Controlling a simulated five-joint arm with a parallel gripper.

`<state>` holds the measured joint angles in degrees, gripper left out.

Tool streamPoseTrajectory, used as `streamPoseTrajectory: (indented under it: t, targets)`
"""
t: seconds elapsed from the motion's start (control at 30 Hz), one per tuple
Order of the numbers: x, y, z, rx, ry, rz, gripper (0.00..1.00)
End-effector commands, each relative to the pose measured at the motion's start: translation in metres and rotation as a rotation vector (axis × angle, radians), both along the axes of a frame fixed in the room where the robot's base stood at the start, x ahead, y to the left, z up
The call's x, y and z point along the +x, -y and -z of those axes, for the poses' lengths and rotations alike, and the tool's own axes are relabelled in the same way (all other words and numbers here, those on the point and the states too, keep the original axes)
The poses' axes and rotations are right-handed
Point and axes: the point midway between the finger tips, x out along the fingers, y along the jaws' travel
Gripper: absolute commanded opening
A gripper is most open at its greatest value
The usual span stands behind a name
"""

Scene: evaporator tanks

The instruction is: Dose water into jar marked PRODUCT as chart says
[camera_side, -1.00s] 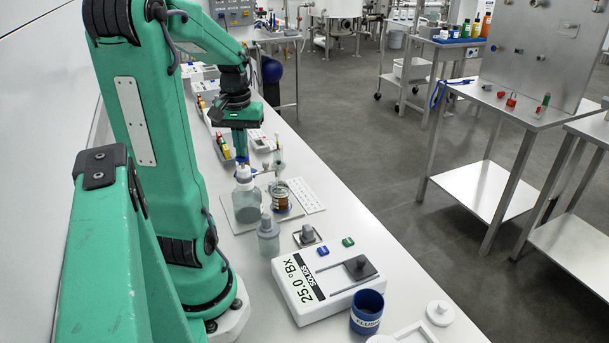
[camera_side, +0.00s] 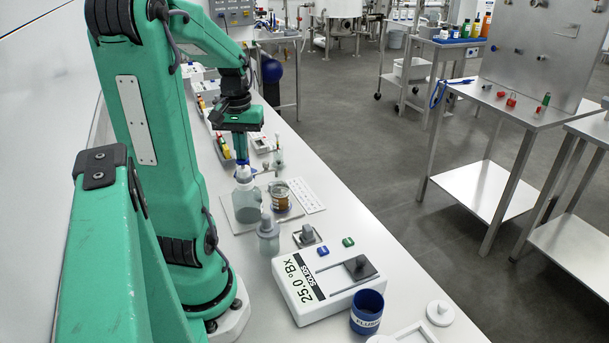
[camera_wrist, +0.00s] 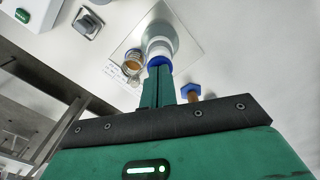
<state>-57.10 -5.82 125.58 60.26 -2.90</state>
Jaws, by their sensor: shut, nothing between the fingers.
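A clear grey bottle with a white collar and a blue top (camera_side: 246,206) stands on a pale plate; its blue and white top shows in the wrist view (camera_wrist: 159,50). My gripper (camera_side: 242,160) is shut and empty, pointing down right at the bottle's top; its fingertips (camera_wrist: 160,69) look to be at or touching the blue cap. A small glass jar with amber contents (camera_side: 279,197) stands just right of the bottle and also shows in the wrist view (camera_wrist: 133,60); I cannot read its label. A white printed card (camera_side: 308,196), possibly the chart, lies beside it.
A smaller grey bottle (camera_side: 268,238) stands in front. A white meter (camera_side: 325,285) reads 25.0 °BX. A blue labelled cup (camera_side: 367,312) and a white lid (camera_side: 440,313) are near the front. Coloured items in a bin (camera_side: 220,147) lie behind. The bench's right edge is close.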

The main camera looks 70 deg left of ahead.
Motion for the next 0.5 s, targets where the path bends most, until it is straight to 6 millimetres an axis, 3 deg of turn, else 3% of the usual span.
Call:
streamPoseTrajectory:
  t: [0.5]
  targets:
    - [0.000,0.000,-0.030,0.002,0.001,0.000,0.00]
